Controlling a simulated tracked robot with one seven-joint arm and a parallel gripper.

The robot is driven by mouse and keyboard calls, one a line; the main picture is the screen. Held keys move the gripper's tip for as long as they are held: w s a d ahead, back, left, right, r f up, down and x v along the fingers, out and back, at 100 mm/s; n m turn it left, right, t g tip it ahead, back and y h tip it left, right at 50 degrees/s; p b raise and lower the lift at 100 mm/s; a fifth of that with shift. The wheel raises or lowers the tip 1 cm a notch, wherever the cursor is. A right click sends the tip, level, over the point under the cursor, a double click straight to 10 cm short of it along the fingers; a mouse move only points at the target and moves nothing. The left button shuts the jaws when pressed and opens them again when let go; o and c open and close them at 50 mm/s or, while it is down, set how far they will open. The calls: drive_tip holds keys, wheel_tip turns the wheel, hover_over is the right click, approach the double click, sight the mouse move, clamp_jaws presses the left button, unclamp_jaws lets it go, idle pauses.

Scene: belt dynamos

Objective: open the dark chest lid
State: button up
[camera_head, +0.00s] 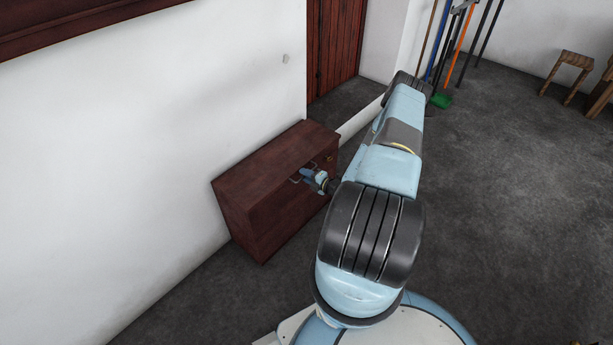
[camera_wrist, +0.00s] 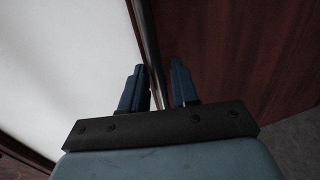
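The dark red-brown chest (camera_head: 253,197) stands against the white wall in the head view, its lid down. A thin metal handle (camera_head: 295,180) shows on it, partly hidden by my gripper (camera_head: 308,173). In the wrist view, the two blue fingers of my gripper (camera_wrist: 158,88) are apart. The chest's brown surface (camera_wrist: 225,50) fills the right of that view.
A red-brown door (camera_head: 335,45) is behind the chest. Several long-handled tools (camera_head: 460,45) lean at the back wall. A wooden stool (camera_head: 570,70) stands at the far right. The grey floor (camera_head: 500,190) right of my arm is clear.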

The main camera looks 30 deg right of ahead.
drive_tip(key=shift+w, duration=0.2)
clamp_jaws()
drive_tip(key=shift+f, duration=0.1)
